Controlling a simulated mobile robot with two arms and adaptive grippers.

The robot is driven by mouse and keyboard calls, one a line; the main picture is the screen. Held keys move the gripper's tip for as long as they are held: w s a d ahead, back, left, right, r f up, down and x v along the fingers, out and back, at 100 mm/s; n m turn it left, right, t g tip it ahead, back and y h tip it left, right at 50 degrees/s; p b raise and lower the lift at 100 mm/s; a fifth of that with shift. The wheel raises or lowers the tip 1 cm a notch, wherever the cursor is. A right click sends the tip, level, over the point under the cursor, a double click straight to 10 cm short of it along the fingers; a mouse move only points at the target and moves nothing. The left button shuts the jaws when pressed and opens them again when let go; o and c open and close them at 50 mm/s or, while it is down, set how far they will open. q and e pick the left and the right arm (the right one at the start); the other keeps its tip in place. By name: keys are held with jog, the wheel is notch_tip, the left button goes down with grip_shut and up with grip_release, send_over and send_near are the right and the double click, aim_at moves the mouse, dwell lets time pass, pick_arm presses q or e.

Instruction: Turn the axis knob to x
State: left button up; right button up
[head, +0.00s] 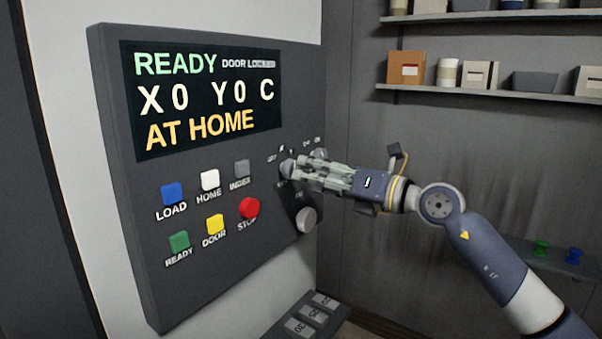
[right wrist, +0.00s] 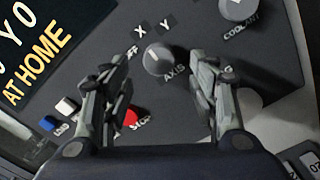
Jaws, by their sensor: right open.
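The axis knob (right wrist: 160,60) is a round grey knob with the word AXIS beside it and OFF, X and Y marks around it in the right wrist view. In the head view the axis knob (head: 287,168) shows at the tips of my right gripper (head: 306,167), partly covered by its fingers. My right gripper (right wrist: 158,82) is open and empty, with one finger on each side of the knob in the wrist view. I cannot tell whether either finger touches it. The direction of the knob's pointer is unclear. My left gripper is in neither view.
The coolant knob (right wrist: 238,8) sits close by, and a larger grey knob (head: 306,220) sits below. The red STOP button (head: 249,208) and other buttons lie left on the panel. The display (head: 205,98) reads READY, X0 Y0, AT HOME. Shelves (head: 490,97) stand at right.

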jog(key=v, duration=0.7)
jog(key=shift+s+d, duration=0.2)
jog(key=shift+d, duration=0.05)
